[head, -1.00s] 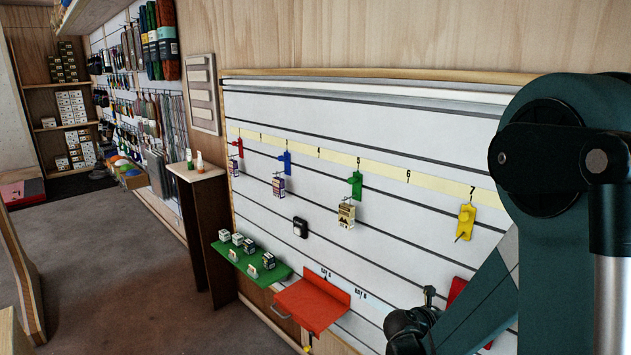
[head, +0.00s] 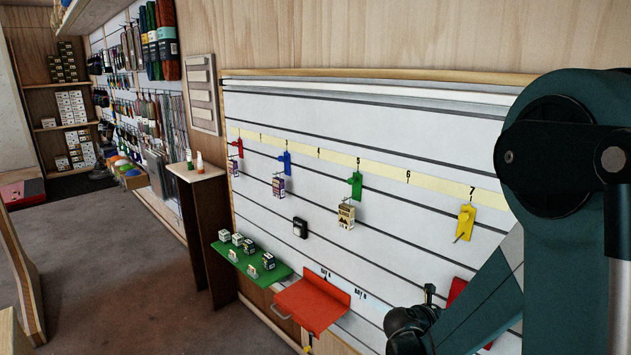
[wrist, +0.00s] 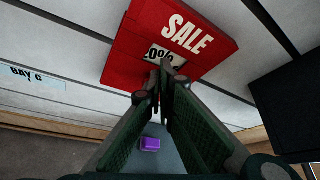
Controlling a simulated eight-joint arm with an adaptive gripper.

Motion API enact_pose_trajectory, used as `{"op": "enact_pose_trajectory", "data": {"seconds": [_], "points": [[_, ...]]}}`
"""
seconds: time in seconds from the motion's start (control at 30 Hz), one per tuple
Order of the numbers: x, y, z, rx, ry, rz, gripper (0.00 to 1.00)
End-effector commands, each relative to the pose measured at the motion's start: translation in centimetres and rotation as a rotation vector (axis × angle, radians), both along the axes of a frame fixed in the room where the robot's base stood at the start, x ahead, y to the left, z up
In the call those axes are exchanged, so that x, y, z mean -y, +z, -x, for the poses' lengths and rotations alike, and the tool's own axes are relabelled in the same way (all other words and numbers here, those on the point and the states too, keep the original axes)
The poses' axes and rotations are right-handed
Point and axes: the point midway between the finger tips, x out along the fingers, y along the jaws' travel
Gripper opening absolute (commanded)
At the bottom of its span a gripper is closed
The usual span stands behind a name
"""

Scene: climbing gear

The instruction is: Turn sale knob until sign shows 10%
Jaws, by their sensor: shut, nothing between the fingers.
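The red sale sign (wrist: 180,45) is on the slatted wall in the wrist view, with white SALE lettering. Its small window (wrist: 162,57) seems to read 20%, but the first digit is hard to make out and the gripper partly covers the window. My gripper (wrist: 167,70) is shut and empty, with its fingertips in front of the sign's lower part; I cannot tell whether they touch it. The knob cannot be made out. In the head view only a red sliver of the sign (head: 456,291) shows behind my arm.
A black panel (wrist: 290,95) is right of the sign, and a BAY C label (wrist: 33,77) is to its left. A purple object (wrist: 150,144) is seen between the fingers, farther off. A red tray (head: 312,305) and a green shelf (head: 240,262) stick out from the wall.

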Motion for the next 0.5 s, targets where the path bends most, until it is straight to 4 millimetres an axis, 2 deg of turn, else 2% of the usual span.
{"op": "enact_pose_trajectory", "data": {"seconds": [0.3,0.5], "points": [[-0.08,-0.01,0.05,0.0,0.0,0.0,0.0],[-0.8,-0.03,0.7,0.001,0.001,0.0,0.0]]}}
